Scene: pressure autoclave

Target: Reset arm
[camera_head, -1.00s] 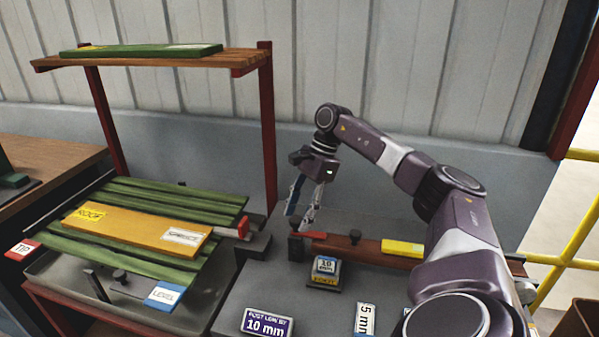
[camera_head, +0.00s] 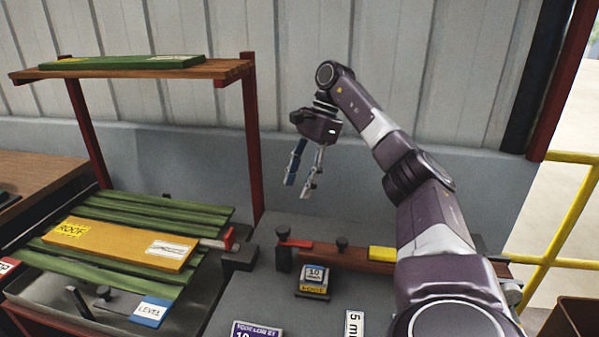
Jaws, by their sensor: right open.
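My right arm comes in from the lower right and reaches up over the grey bench. My right gripper (camera_head: 298,188) is at its end, pointing down, open and empty. It hangs above the back of the bench, above the red-handled clamp (camera_head: 293,243) and apart from it. My left gripper is not in view.
A yellow board marked ROOF (camera_head: 125,243) lies on green slats at the left. A wooden shelf (camera_head: 130,70) on red posts bears a green board (camera_head: 125,62). A small 10 mm block (camera_head: 314,280) stands on the grey bench (camera_head: 290,312). A yellow railing (camera_head: 560,220) is at the right.

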